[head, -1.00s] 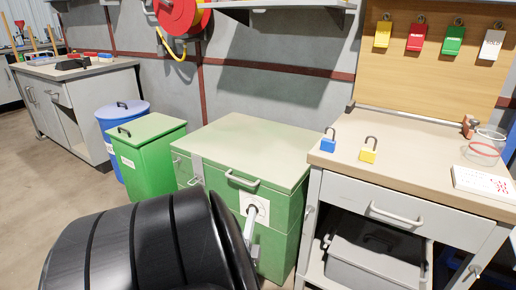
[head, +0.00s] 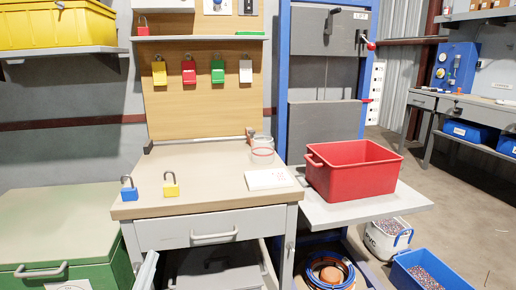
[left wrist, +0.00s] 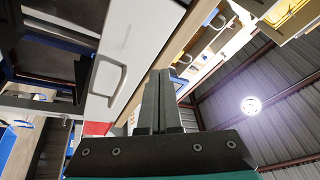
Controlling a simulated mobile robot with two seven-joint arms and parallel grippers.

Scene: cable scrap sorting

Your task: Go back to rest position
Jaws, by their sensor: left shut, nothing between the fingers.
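My left gripper (left wrist: 158,100) shows in the left wrist view with its two grey fingers together and nothing between them. In the head view, only a pale tip of the left gripper (head: 146,271) shows at the bottom edge, in front of the workbench drawer unit, between the green chest and the open shelf. It appears clear of the bench. My right gripper is in neither view.
A workbench (head: 215,170) holds a blue padlock (head: 128,190), a yellow padlock (head: 170,187), a clear jar (head: 262,150) and a white card (head: 269,179). A red bin (head: 353,170) stands on a side shelf. A green chest (head: 60,225) is at left.

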